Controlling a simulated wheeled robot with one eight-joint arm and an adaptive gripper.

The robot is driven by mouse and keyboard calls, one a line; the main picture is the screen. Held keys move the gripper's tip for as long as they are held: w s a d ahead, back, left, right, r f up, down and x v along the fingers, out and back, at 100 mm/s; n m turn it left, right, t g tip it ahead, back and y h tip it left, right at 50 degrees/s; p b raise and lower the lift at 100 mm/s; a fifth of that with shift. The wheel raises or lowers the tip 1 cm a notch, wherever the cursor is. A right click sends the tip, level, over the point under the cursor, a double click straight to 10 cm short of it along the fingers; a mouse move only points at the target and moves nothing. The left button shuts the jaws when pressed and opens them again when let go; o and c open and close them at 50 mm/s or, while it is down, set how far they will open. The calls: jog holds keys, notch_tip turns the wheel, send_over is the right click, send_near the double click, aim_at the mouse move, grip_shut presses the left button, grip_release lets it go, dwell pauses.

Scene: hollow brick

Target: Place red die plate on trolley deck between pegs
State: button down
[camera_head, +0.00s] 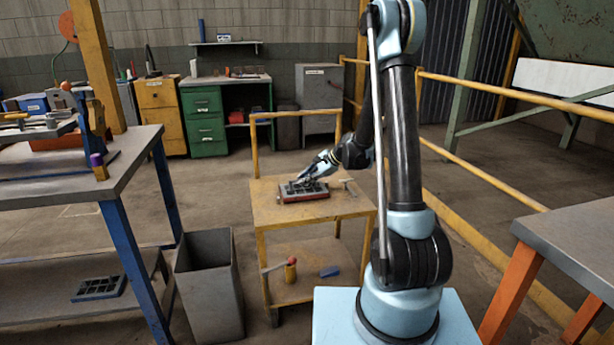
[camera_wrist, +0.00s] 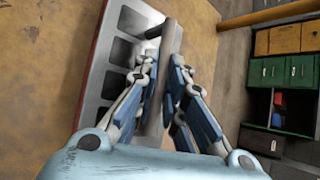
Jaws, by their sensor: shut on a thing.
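The red die plate (camera_head: 303,195) is a flat block with a red edge and a grey top with square pockets. It is at the trolley deck (camera_head: 268,213), near the middle; whether it rests fully on the deck is hard to tell. In the wrist view the plate (camera_wrist: 103,75) shows its red side at the left. My gripper (camera_head: 302,178) is over the plate, and in the wrist view its fingers (camera_wrist: 165,66) are shut on the upright grey bar on top of it. I cannot make out the pegs clearly.
A small tool-like item (camera_head: 348,187) lies on the deck right of the plate. The trolley has a yellow rail (camera_head: 297,113) at the back. A grey bin (camera_head: 209,285) stands to its left. A dark pocketed plate (camera_head: 98,288) lies on the left bench's lower shelf.

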jog(key=shift+f, duration=0.35)
jog(key=c, duration=1.7)
grip_release()
jog(key=shift+o, duration=0.2)
jog(key=v, duration=1.1)
jog(key=s+d+r+n+h, duration=0.2)
jog(key=s+d+r+n, duration=0.15)
jog(key=s, duration=0.65)
jog(key=s+d+f+n+h, duration=0.2)
jog(key=s+d, duration=0.4)
jog(key=s, duration=0.8)
jog(key=s+d+f+n+h, duration=0.2)
jog(key=s+d+n+h, duration=0.3)
jog(key=s, duration=0.9)
jog(key=shift+d+n+g, duration=0.4)
jog(key=shift+d+n, duration=0.7)
jog(key=shift+n, duration=0.05)
